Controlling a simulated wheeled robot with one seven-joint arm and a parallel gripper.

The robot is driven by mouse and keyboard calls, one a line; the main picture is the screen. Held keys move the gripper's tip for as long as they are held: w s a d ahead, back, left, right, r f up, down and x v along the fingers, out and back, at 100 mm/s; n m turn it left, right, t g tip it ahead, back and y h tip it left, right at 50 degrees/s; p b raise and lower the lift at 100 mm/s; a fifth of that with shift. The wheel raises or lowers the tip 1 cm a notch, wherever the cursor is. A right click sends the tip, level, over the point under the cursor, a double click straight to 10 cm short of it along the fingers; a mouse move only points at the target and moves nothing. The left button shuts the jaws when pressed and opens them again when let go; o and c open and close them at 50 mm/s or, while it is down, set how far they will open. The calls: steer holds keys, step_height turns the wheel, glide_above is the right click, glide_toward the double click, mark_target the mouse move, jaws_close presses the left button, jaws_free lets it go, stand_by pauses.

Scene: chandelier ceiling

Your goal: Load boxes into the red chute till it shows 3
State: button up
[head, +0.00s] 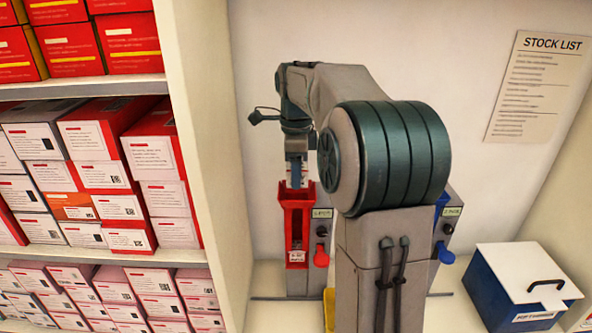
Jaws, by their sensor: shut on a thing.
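The red chute (297,218) stands upright on the counter, left of my arm. A box with a white label (296,256) shows in its lower opening. My gripper (297,175) points down just above the chute's open top. It is shut on a small pale box with some red (300,182), mostly hidden by the fingers; I cannot tell whether the box touches the chute. A small display (322,213) sits at the chute's upper right, too small to read surely. A red lever (321,256) is below it.
Shelves of red-and-white boxes (145,150) fill the left. A blue chute (442,230) with a blue lever is partly behind my arm. A blue bin with a white lid (520,275) stands at right. A stock list (537,85) hangs on the wall.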

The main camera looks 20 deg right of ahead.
steer(key=shift+f+b, duration=1.2)
steer(key=shift+f, duration=0.75)
steer(key=o, duration=0.9)
steer(key=shift+r, duration=0.15)
steer(key=shift+o, duration=0.8)
step_height(320, 180, up, 8)
steer(key=p, duration=0.7)
